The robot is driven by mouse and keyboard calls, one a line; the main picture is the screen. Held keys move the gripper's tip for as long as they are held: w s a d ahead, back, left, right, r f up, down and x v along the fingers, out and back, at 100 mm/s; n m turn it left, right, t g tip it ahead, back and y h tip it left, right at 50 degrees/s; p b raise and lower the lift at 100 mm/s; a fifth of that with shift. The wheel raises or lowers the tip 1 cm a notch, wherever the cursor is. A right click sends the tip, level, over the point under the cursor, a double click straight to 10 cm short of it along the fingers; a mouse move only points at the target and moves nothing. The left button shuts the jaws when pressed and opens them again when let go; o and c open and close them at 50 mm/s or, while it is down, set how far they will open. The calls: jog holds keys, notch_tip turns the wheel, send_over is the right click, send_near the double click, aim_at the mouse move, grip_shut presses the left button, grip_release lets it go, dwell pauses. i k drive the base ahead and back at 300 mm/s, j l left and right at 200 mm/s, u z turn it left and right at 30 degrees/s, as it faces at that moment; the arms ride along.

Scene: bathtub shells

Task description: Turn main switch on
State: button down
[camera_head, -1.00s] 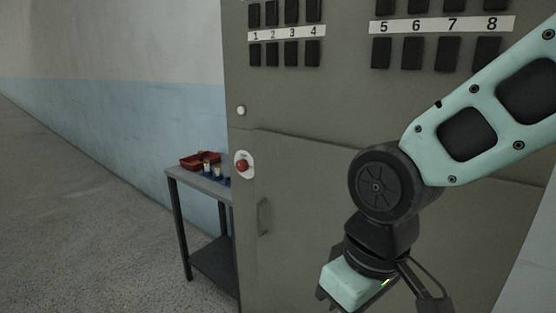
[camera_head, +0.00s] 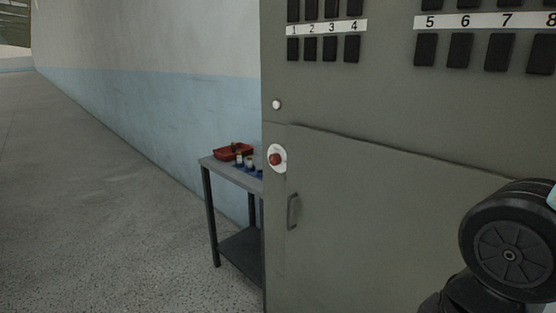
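A tall grey-green cabinet (camera_head: 360,220) fills the right half of the view. A red round knob (camera_head: 275,159) on a white plate sits near its left edge, and a small white button (camera_head: 277,104) is above it. Black switches (camera_head: 425,50) stand in rows at the top, with number strips reading 1 to 4 and 5 to 8. No label shows which one is the main switch. Part of my arm is at the lower right, in front of the cabinet. My gripper is outside the frame.
A door handle (camera_head: 292,211) is on the cabinet front below the red knob. A grey side table (camera_head: 212,163) with a red tray (camera_head: 226,155) and small blue and white items stands left of the cabinet. The floor (camera_head: 110,230) at the left is clear.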

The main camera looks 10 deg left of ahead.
aim_at(275, 159)
jog(key=i+j+u, duration=0.1)
jog(key=u, duration=1.35)
jog(key=i+u, duration=0.15)
jog(key=i, duration=0.15)
